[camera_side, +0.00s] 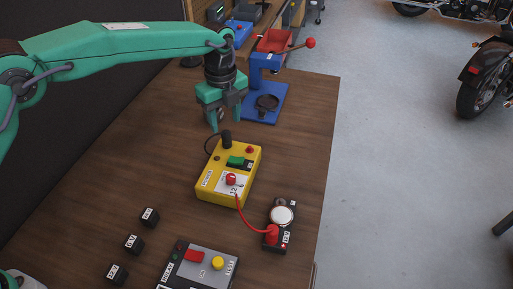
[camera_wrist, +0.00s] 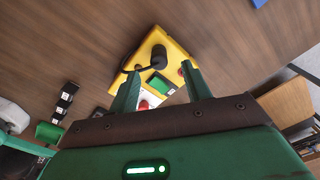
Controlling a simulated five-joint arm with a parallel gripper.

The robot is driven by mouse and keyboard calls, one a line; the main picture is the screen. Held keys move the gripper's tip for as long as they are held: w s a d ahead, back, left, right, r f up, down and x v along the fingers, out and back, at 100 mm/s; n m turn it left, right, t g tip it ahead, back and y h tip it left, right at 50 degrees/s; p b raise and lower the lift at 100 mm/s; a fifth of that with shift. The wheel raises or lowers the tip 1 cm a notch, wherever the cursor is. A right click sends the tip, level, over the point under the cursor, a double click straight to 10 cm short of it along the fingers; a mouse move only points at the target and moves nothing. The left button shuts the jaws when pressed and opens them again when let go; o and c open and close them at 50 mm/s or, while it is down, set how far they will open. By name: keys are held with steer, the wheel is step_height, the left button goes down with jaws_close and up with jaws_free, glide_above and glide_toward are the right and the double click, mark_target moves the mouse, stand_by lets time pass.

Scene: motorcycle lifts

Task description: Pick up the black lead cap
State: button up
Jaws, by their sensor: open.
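The black lead cap (camera_side: 226,138) stands upright at the far end of the yellow box (camera_side: 218,190), with a thin black lead looping from the box's left side. In the wrist view the cap (camera_wrist: 158,53) shows as a dark cylinder, with its lead curving left. My gripper (camera_side: 223,119) is open and empty, just above and behind the cap in the side view. In the wrist view the gripper's fingertips (camera_wrist: 160,72) lie to either side below the cap in the picture. The fingers do not appear to touch it.
A red lead runs from the yellow box to a red cap (camera_side: 271,232) on a black block with a round white top. A blue press (camera_side: 262,85) stands close behind my gripper. Small black cubes (camera_side: 133,242) and a grey button panel (camera_side: 203,266) lie in front.

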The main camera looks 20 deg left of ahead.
mark_target(226, 132)
steer(key=shift+f, duration=2.9)
jaws_close()
steer(key=shift+r, duration=0.15)
steer(key=shift+r, duration=0.5)
step_height(226, 132, up, 3)
steer(key=shift+r, duration=0.1)
steer(key=s+d+r, duration=0.6)
steer(key=s, duration=0.4)
steer(key=shift+r, duration=0.3)
